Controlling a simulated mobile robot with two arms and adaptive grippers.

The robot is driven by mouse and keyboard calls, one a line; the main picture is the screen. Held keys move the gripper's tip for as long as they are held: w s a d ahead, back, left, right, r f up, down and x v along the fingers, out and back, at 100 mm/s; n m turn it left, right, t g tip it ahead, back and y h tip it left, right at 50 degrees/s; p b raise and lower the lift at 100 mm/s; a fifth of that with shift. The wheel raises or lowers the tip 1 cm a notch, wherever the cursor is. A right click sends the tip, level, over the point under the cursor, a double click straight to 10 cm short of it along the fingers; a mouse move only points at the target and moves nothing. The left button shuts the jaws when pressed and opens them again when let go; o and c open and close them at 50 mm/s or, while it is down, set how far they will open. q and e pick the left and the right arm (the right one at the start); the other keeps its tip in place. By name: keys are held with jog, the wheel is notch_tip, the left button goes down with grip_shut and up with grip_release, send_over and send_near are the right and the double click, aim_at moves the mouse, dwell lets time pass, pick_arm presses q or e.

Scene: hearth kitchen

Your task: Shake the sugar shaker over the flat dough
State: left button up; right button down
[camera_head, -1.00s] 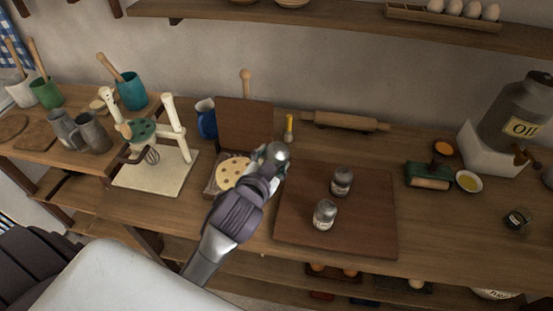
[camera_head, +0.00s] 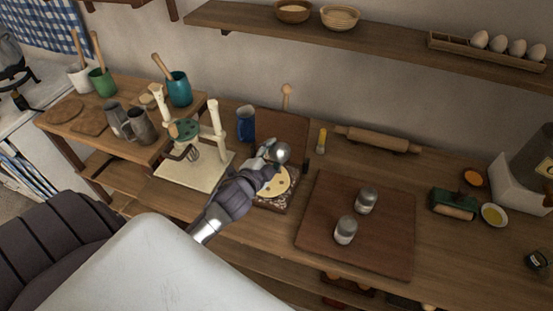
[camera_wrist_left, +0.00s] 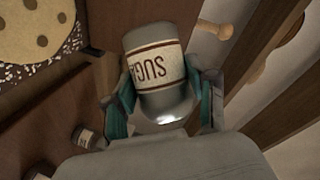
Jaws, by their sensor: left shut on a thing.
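The sugar shaker (camera_wrist_left: 157,65), with a grey body and a cream label, is between the green-padded fingers of my left gripper (camera_wrist_left: 162,98). In the head view my left gripper (camera_head: 268,160) is at the back left of the flat dough, and the shaker's rounded silvery end (camera_head: 281,153) shows beside it. The flat dough (camera_head: 283,187) is a pale round with brown spots on a dark speckled base. The gripper hides part of it. In the left wrist view the dough (camera_wrist_left: 35,28) is at the upper left, apart from the shaker. My right gripper is out of view.
Two shakers (camera_head: 366,199) (camera_head: 345,231) stand on a brown board (camera_head: 318,205) to the right. A blue jug (camera_head: 246,124) and an upright brown panel (camera_head: 282,134) are behind the gripper. A cream stand with a whisk (camera_head: 190,170) is to the left.

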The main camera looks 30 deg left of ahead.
pick_arm(q)
jog(key=f+m+b, duration=0.1)
jog(key=b, duration=0.2)
jog(key=a+f+m+t+b, duration=0.1)
jog(key=m+b, duration=0.1)
jog(key=b, duration=0.2)
jog(key=a+f+m+t+y+b, duration=0.1)
jog(key=m+b, duration=0.1)
jog(key=b, duration=0.1)
jog(key=shift+w+b, duration=0.25)
jog(key=shift+b, duration=0.05)
jog(key=m+b, duration=0.2)
jog(key=m+t+b, duration=0.1)
jog(key=m+b, duration=0.1)
jog(key=b, duration=0.1)
jog(key=m+t+b, duration=0.1)
jog(key=m+b, duration=0.1)
jog(key=shift+a+f, duration=0.15)
jog(key=shift+a, duration=0.2)
jog(key=shift+w+a+r+m+t+h+b, duration=0.1)
jog(key=shift+r+m+t+h+b, duration=0.3)
jog(key=shift+m+b, duration=0.5)
jog(key=shift+f, duration=0.1)
jog(key=shift+a, duration=0.1)
